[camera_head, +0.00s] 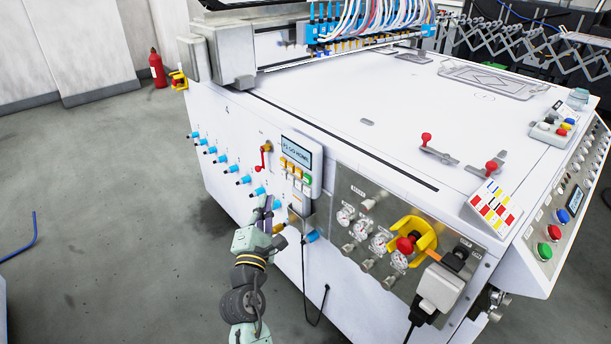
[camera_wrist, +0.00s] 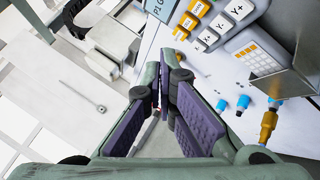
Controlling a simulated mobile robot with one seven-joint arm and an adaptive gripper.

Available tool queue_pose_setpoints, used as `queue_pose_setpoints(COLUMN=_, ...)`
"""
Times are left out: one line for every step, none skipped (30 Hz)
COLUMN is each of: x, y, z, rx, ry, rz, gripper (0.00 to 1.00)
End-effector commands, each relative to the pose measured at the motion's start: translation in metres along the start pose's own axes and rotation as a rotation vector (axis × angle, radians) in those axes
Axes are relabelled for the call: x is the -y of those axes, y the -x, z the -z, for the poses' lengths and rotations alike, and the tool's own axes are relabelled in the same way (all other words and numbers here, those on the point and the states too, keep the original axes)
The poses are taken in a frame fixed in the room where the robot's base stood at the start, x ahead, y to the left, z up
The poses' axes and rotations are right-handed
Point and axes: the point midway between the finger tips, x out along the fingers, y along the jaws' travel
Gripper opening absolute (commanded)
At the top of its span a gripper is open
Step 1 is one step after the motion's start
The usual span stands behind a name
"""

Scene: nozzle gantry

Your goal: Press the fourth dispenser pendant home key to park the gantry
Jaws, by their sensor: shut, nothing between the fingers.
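A pendant (camera_head: 297,160) with a lit display hangs on the white front face of the machine. The small display text appears to include "GO HOME". Orange, white and green keys sit below the display. In the wrist view the pendant shows at top right, with orange keys (camera_wrist: 189,20) and white axis keys (camera_wrist: 222,25). I cannot make out which key is the home key. My gripper (camera_head: 268,203) is shut and empty, below and left of the pendant. In the wrist view its purple-padded fingers (camera_wrist: 164,82) meet left of the keys, apparently not touching them.
A metal holder (camera_head: 301,222) is below the pendant. A red-handled valve (camera_head: 265,155) and several blue fittings (camera_head: 243,180) are to the left. A gauge panel (camera_head: 400,240) with a red knob on yellow (camera_head: 406,243) is to the right. Open floor lies at left.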

Motion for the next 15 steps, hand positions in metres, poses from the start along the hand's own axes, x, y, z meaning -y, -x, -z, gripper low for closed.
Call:
queue_pose_setpoints(x=0.0, y=0.0, z=0.0, rx=0.0, ry=0.0, rz=0.0, gripper=0.0)
queue_pose_setpoints(x=0.0, y=0.0, z=0.0, rx=0.0, ry=-0.001, rz=0.0, gripper=0.0)
queue_pose_setpoints(x=0.0, y=0.0, z=0.0, rx=0.0, ry=-0.001, rz=0.0, gripper=0.0)
queue_pose_setpoints(x=0.0, y=0.0, z=0.0, rx=0.0, ry=-0.002, rz=-0.001, gripper=0.0)
queue_pose_setpoints(x=0.0, y=0.0, z=0.0, rx=0.0, ry=-0.002, rz=-0.001, gripper=0.0)
queue_pose_setpoints(x=0.0, y=0.0, z=0.0, rx=0.0, ry=-0.002, rz=-0.001, gripper=0.0)
queue_pose_setpoints(x=0.0, y=0.0, z=0.0, rx=0.0, ry=-0.002, rz=-0.001, gripper=0.0)
queue_pose_setpoints(x=0.0, y=-0.001, z=-0.001, rx=0.0, ry=-0.003, rz=-0.001, gripper=0.0)
queue_pose_setpoints(x=0.0, y=-0.002, z=-0.001, rx=0.0, ry=-0.002, rz=-0.001, gripper=0.0)
queue_pose_setpoints(x=0.001, y=-0.003, z=-0.002, rx=0.0, ry=-0.002, rz=-0.001, gripper=0.0)
queue_pose_setpoints(x=0.001, y=-0.005, z=-0.004, rx=0.0, ry=-0.002, rz=-0.001, gripper=0.0)
queue_pose_setpoints(x=0.003, y=-0.007, z=-0.005, rx=0.0, ry=-0.003, rz=0.0, gripper=0.0)
queue_pose_setpoints(x=0.004, y=-0.009, z=-0.007, rx=0.0, ry=-0.003, rz=0.0, gripper=0.0)
queue_pose_setpoints(x=0.006, y=-0.012, z=-0.009, rx=0.0, ry=-0.002, rz=0.0, gripper=0.0)
queue_pose_setpoints(x=0.008, y=-0.016, z=-0.012, rx=0.001, ry=-0.002, rz=0.0, gripper=0.0)
